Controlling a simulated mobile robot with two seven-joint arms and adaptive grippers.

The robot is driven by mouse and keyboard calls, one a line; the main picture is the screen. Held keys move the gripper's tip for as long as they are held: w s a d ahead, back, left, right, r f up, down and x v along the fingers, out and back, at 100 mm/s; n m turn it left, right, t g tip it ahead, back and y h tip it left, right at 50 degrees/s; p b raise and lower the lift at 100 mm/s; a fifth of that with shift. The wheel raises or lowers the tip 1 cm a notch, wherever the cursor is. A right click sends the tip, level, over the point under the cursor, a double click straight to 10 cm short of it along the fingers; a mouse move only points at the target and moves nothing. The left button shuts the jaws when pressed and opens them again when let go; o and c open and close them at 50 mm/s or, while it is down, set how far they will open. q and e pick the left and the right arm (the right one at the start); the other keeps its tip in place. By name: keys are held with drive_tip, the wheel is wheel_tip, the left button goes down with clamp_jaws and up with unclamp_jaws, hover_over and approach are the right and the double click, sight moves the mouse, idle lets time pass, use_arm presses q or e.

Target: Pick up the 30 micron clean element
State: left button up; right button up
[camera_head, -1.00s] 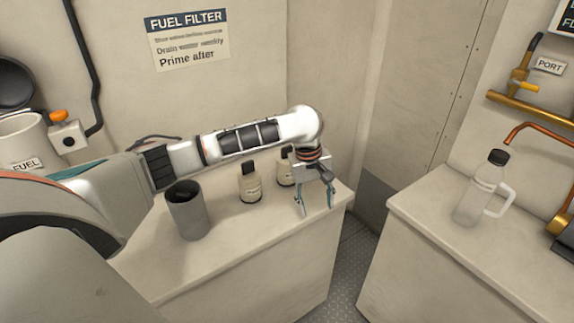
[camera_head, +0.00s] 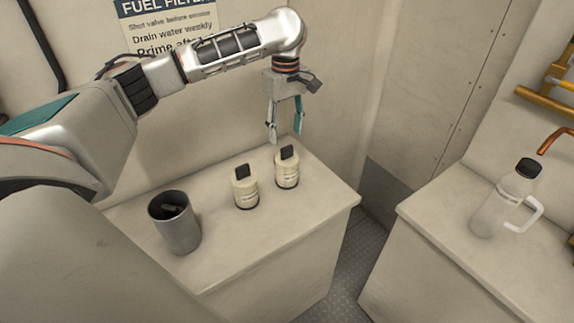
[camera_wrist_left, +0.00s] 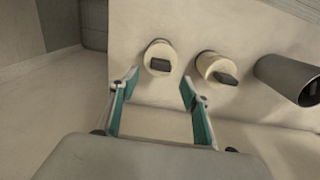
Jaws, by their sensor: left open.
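Two cream filter elements with black tops stand upright on the counter; their print is too small to read, so I cannot tell which is the 30 micron one. The right-hand element (camera_head: 287,169) shows in the left wrist view (camera_wrist_left: 152,52), beyond the fingertips. The left-hand element (camera_head: 245,188) shows to its right in the wrist view (camera_wrist_left: 210,62). My left gripper (camera_head: 286,137) is open and empty, pointing down above the right-hand element and apart from it. My right gripper is not in view.
A grey open canister (camera_head: 178,232) with something dark inside stands left of the elements. The counter (camera_head: 262,245) is clear in front of them. A gap of floor (camera_head: 350,262) separates it from a right counter with a clear bottle (camera_head: 495,208).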

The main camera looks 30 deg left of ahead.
sight(287, 147)
use_arm(q)
drive_tip(key=shift+s+d+f, duration=0.15)
drive_tip(key=shift+s+f, duration=0.05)
drive_tip(key=shift+f, duration=0.7)
wheel_tip(287, 147, down, 5)
drive_tip(key=shift+d+r, duration=0.1)
drive_tip(key=shift+w, duration=0.1)
clamp_jaws()
